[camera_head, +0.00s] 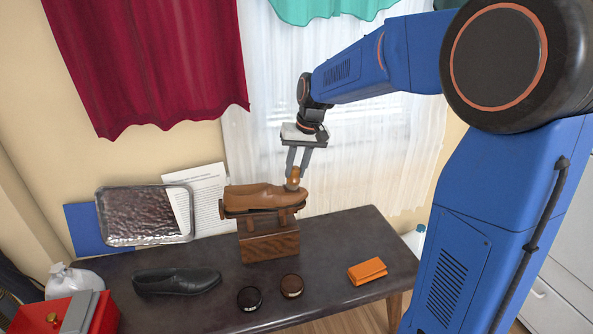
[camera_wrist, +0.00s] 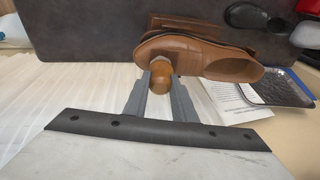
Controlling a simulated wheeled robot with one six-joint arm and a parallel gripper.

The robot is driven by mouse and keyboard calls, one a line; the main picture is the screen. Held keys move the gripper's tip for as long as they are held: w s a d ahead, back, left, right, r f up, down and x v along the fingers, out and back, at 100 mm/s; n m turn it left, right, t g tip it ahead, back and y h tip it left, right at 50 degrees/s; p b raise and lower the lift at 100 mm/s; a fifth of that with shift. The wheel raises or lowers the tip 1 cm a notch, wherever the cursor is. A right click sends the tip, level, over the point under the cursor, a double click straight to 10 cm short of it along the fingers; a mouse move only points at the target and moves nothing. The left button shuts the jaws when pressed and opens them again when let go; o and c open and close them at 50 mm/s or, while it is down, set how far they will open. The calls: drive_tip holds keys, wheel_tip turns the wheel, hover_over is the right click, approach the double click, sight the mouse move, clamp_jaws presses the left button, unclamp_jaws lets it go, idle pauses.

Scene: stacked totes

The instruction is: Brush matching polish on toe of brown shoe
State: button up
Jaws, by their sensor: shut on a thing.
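The brown shoe (camera_head: 258,198) rests on a wooden shoe stand (camera_head: 269,243) on the dark table, its toe to the right. My gripper (camera_head: 294,173) is shut on the round wooden knob of a brush (camera_head: 294,181), directly at the toe. The wrist view shows the knob (camera_wrist: 161,82) between both fingers, beside the toe of the brown shoe (camera_wrist: 205,57); the bristles are hidden there. I cannot tell whether the brush touches the leather. A brown polish tin (camera_head: 292,286) and a darker, near-black tin (camera_head: 249,298) stand at the table's front.
A black shoe (camera_head: 176,281) lies at the left of the table. An orange folded cloth or pouch (camera_head: 367,271) lies at the right. A foil tray (camera_head: 146,240) and a printed sheet (camera_head: 207,190) lean at the back. A red box (camera_head: 64,314) is at the front left.

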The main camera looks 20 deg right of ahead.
drive_tip(key=shift+w, duration=0.1)
idle(0.3)
drive_tip(key=shift+s+r, duration=0.1)
drive_tip(key=shift+s, duration=0.55)
drive_tip(key=shift+s, duration=0.1)
drive_tip(key=shift+s, duration=0.6)
drive_tip(key=shift+w, duration=0.15)
drive_tip(key=shift+o, duration=0.2)
drive_tip(key=shift+w, duration=0.55)
drive_tip(key=shift+w+v, duration=0.2)
drive_tip(key=shift+v, duration=0.9)
drive_tip(key=shift+w+v, duration=0.2)
drive_tip(key=shift+v, duration=0.95)
drive_tip(key=shift+w+v, duration=0.2)
drive_tip(key=shift+v, duration=0.9)
drive_tip(key=shift+c, duration=0.2)
